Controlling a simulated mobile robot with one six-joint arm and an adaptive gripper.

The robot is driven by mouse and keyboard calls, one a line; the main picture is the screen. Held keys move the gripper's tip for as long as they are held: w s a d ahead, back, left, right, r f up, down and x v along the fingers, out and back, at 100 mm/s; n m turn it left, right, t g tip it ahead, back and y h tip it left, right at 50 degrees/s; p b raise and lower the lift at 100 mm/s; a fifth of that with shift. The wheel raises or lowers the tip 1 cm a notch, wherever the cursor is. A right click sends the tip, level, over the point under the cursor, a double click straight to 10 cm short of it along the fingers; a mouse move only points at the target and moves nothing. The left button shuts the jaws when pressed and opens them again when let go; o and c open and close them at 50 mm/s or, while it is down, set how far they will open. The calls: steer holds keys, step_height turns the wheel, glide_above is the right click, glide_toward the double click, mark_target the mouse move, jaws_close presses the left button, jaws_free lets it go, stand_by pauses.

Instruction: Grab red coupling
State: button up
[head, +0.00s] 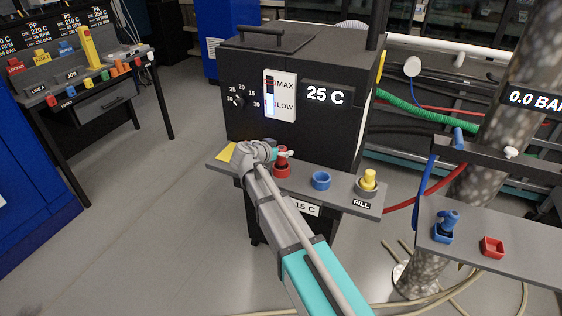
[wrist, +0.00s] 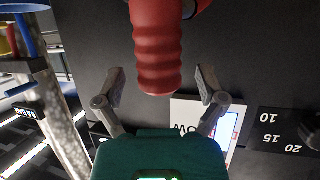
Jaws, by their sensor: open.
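The red coupling (head: 282,159) stands in a red socket on the shelf at the front of the dark machine. In the wrist view the coupling (wrist: 157,45) is a ridged red grip coming in from the top. My gripper (wrist: 161,84) is open there, one finger on each side of the grip's end, with gaps on both sides. In the head view my gripper (head: 284,153) is at the coupling's upper part and partly covers it. I cannot tell their exact depth relation.
On the same shelf are an empty blue socket (head: 321,181) and a yellow coupling (head: 368,180). A blue coupling (head: 447,222) and an empty red socket (head: 492,247) are on the right shelf. The machine's front panel (head: 340,130) is close behind my gripper.

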jaws_close()
stand_by(0.3)
steer(key=shift+r, duration=0.15)
step_height(320, 180, up, 2)
steer(key=p, duration=0.3)
steer(key=shift+r, duration=0.25)
steer(key=s+r+p, duration=1)
steer(key=s, duration=0.4)
steer(key=shift+d, duration=0.45)
steer(key=shift+r, duration=0.1)
